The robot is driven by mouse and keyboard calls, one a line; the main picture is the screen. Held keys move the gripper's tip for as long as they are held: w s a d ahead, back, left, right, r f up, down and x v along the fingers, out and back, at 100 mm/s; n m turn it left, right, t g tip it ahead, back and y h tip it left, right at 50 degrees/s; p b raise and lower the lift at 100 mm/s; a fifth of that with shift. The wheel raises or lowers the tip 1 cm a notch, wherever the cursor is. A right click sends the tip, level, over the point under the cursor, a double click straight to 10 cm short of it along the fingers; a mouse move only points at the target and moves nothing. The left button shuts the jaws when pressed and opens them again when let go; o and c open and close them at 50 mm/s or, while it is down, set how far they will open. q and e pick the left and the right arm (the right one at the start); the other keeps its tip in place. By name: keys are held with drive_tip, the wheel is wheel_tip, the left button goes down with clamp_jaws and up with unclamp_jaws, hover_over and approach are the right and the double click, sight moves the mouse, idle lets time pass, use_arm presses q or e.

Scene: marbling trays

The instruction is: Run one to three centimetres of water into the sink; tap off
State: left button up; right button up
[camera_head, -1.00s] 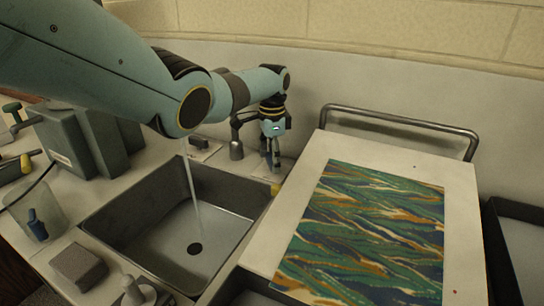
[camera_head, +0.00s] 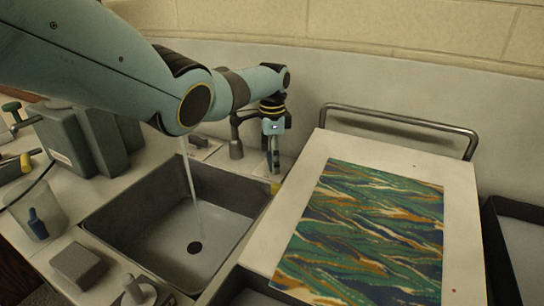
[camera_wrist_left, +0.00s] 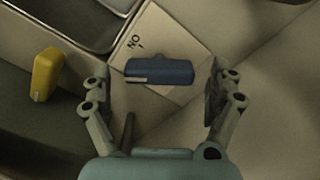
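The grey sink (camera_head: 120,205) is at lower left centre in the head view. A thin water stream (camera_head: 191,180) falls into it; its spout is hidden behind my left arm. A dark round spot, the drain or a plug, is on the sink floor; I cannot tell which, nor the water depth. My left gripper (camera_head: 272,160) points down behind the sink's right back corner. In the left wrist view its fingers (camera_wrist_left: 160,98) are apart, either side of a blue bar-shaped handle (camera_wrist_left: 160,71) over a pale plate with letters. Contact is not visible. My right gripper is not in view.
A pale board (camera_head: 310,180) with a marbled sheet (camera_head: 370,235) lies right of the sink. A metal rail (camera_head: 400,123) stands behind it. A yellow piece (camera_wrist_left: 45,75) is left of the fingers. A grey block (camera_head: 78,265) and clear beaker (camera_head: 38,210) stand left of the sink.

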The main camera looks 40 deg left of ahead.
use_arm(q)
wheel_tip(320, 180, up, 12)
idle(0.6)
